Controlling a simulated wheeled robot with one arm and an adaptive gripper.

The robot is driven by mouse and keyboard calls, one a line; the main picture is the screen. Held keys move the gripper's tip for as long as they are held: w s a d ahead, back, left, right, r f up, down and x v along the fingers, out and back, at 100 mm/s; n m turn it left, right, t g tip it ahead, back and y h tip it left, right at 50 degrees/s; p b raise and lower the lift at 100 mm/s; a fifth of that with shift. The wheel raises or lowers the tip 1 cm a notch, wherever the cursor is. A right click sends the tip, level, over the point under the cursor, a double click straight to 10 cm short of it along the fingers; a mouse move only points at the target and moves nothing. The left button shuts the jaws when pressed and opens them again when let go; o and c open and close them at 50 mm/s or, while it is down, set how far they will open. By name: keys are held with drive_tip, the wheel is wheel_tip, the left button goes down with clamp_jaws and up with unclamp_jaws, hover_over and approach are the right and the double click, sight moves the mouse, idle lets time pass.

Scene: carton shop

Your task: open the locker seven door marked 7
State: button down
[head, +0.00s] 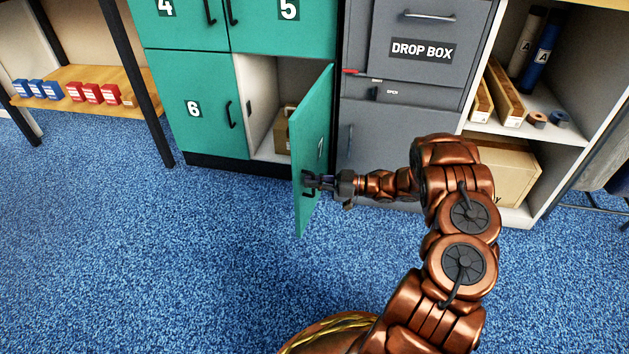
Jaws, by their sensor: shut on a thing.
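The locker seven door (314,150) is green and stands swung out from the locker bank, seen nearly edge-on. The number on its face is too slanted to read surely. Behind it the compartment (264,118) is open, with pale walls and a small brown carton (283,130) inside. My gripper (312,184) is at the door's outer face near its free edge, shut on the dark door handle (308,187). The fingers hide most of the handle.
Closed green doors 6 (192,108), 4 (182,22) and 5 (284,22) surround the compartment. A grey drop box cabinet (394,140) stands right of the door, behind my arm. Blue carpet (200,250) is clear in front.

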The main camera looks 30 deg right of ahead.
drive_tip(key=shift+d+r, duration=0.1)
drive_tip(key=c, duration=1.5)
unclamp_jaws()
drive_tip(key=v, duration=1.2)
